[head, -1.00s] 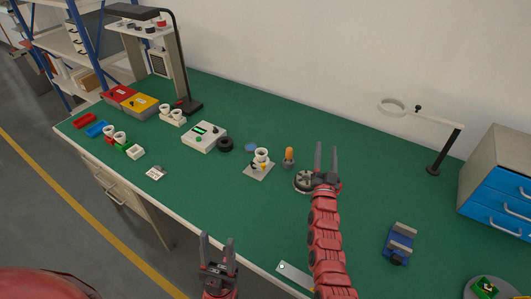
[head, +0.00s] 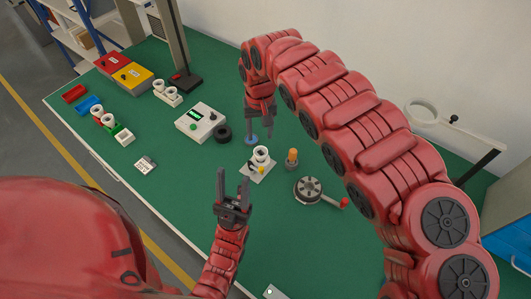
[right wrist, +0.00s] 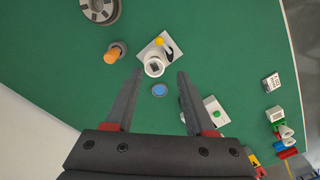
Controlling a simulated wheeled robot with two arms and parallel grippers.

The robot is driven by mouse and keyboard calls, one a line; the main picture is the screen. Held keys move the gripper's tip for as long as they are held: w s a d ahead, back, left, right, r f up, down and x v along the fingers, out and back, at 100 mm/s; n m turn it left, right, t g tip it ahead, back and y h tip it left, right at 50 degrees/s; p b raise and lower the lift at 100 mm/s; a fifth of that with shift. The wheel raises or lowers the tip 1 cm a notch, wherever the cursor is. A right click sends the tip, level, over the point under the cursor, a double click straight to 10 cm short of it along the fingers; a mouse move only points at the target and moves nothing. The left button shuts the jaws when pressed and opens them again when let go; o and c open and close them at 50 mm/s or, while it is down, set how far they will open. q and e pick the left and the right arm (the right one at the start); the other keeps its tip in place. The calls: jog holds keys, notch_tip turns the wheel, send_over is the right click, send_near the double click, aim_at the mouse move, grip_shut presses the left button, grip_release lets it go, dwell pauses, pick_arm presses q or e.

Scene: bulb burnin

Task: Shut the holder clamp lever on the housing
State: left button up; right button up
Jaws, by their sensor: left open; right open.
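An orange-topped bulb-like piece (head: 292,157) and a grey round fixture with a red-knobbed handle (head: 309,190) stand right of the holder. A black ring (head: 222,134) and white meter box (head: 201,123) lie left. The blue disc (head: 251,139) lies behind.

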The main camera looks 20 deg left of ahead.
jog(key=b, duration=0.1)
send_over(261, 168)
notch_tip(261, 168, down, 7)
notch_tip(261, 168, down, 8)
jog(key=shift+s+r+p, duration=0.1)
jog(key=shift+p, duration=0.7)
jog(key=shift+a+f, duration=0.1)
jog(key=shift+f, duration=0.95)
grip_shut()
